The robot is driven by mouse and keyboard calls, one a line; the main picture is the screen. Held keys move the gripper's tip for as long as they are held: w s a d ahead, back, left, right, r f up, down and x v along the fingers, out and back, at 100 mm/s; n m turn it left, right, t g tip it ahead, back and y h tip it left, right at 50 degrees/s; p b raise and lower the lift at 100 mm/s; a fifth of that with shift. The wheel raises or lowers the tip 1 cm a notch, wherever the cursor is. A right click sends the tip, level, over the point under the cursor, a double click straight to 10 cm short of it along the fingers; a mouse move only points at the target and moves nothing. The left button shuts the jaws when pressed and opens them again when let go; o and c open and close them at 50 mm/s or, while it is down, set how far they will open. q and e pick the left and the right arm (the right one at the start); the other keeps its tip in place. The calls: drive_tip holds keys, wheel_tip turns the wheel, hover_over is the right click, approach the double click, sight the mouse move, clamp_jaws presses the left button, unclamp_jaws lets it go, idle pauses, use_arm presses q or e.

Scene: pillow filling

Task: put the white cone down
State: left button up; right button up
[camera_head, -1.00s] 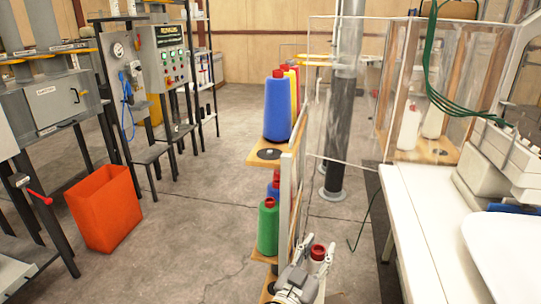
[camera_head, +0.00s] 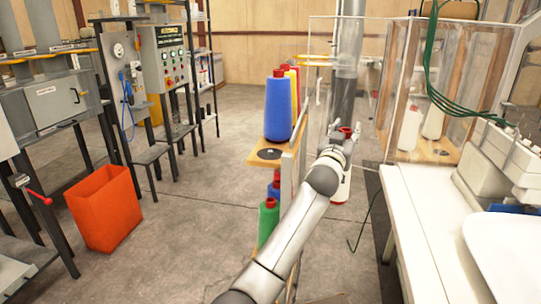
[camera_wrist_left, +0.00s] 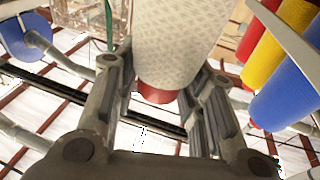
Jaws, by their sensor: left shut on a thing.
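My left gripper (camera_head: 344,145) is shut on the white cone (camera_head: 341,190), which hangs upright in the air with its red top showing above the fingers. Part of the cone is hidden behind the gripper. In the left wrist view the white cone (camera_wrist_left: 178,40) sits between both fingers, its red end toward the palm. The cone and gripper appear just right of the narrow thread shelf (camera_head: 262,156), in front of the clear box. My right gripper is not in view.
Blue (camera_head: 278,108), yellow and red cones stand on the shelf, with a green cone (camera_head: 268,222) below. Two white cones (camera_head: 421,123) stand on a wooden board in the clear box (camera_head: 340,90). A white table (camera_head: 430,230) is at right, an orange bin (camera_head: 104,207) at left.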

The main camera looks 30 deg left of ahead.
use_arm(q)
drive_tip(key=w+a+r+n+y, duration=0.1)
drive_tip(key=a+r+y, duration=0.25)
drive_tip(key=r, duration=0.95)
drive_tip(key=w+a+r+n+y, duration=0.15)
drive_tip(key=a+r, duration=0.35)
drive_tip(key=r, duration=0.8)
drive_tip(key=s+a+f+p, duration=0.6)
drive_tip(key=a+f, duration=0.6)
drive_tip(key=f, duration=0.1)
drive_tip(key=shift+s+a+g, duration=0.2)
drive_tip(key=shift+a+g, duration=0.1)
drive_tip(key=shift+a, duration=0.05)
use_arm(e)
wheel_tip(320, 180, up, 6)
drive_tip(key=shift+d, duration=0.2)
use_arm(q)
drive_tip(key=o, duration=0.9)
drive_tip(key=shift+f, duration=0.1)
drive_tip(key=shift+c, duration=0.2)
drive_tip(key=o, duration=0.4)
drive_tip(key=shift+n, duration=0.25)
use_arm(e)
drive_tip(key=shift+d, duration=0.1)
